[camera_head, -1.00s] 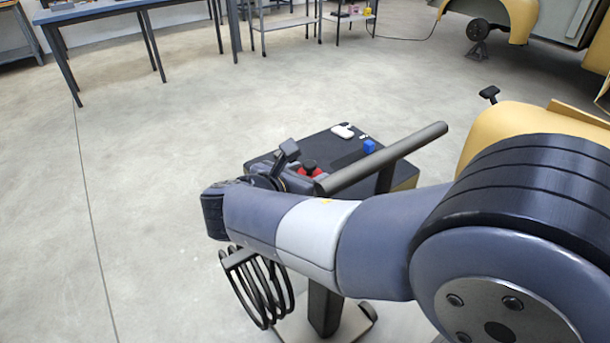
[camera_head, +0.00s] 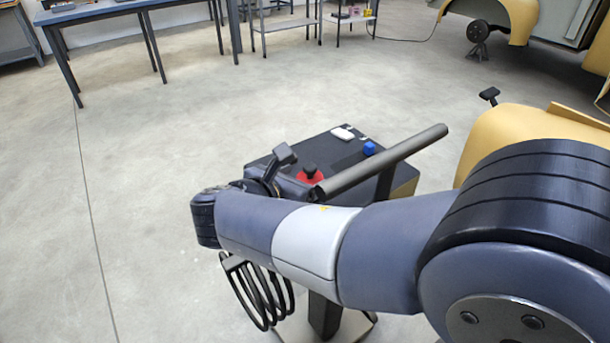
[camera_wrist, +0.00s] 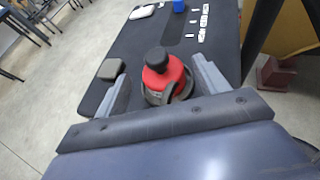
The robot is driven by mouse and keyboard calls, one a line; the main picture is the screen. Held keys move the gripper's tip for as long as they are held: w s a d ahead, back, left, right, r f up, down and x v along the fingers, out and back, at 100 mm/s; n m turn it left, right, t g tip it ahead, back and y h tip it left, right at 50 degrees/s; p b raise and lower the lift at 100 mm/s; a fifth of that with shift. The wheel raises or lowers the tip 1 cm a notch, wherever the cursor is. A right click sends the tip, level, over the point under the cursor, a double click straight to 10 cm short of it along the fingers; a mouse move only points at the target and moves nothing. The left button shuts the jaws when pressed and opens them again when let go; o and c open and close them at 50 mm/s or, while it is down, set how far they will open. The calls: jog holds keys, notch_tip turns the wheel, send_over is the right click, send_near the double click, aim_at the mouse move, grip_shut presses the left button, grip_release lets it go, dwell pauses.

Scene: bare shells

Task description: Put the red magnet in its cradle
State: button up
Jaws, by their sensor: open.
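The red magnet (camera_wrist: 157,79), a red body with a black knob, stands on the dark top of a small cart. It also shows in the head view (camera_head: 309,177). My gripper (camera_wrist: 160,70) is open, with one grey finger left of the magnet and the other right of it, with gaps in the wrist view. A dark grey ring-like part (camera_wrist: 181,92) sits around the magnet's lower side. I cannot tell whether it is the cradle or part of the magnet. In the head view my arm hides much of the gripper.
The cart top (camera_head: 322,147) also carries a white object (camera_head: 342,133), a blue object (camera_head: 369,148) and white labels (camera_wrist: 204,18). A grey-brown block (camera_wrist: 110,69) lies left of the magnet. A dark bar (camera_head: 385,162) rises at the cart's right. Open floor lies left.

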jog(key=p+v, duration=0.1)
jog(key=v, duration=0.9)
jog(key=x, duration=0.7)
jog(key=b+x, duration=0.1)
jog(key=x, duration=0.3)
jog(key=shift+w+d+r, duration=0.2)
jog(key=shift+w, duration=0.15)
jog(key=shift+r, duration=0.55)
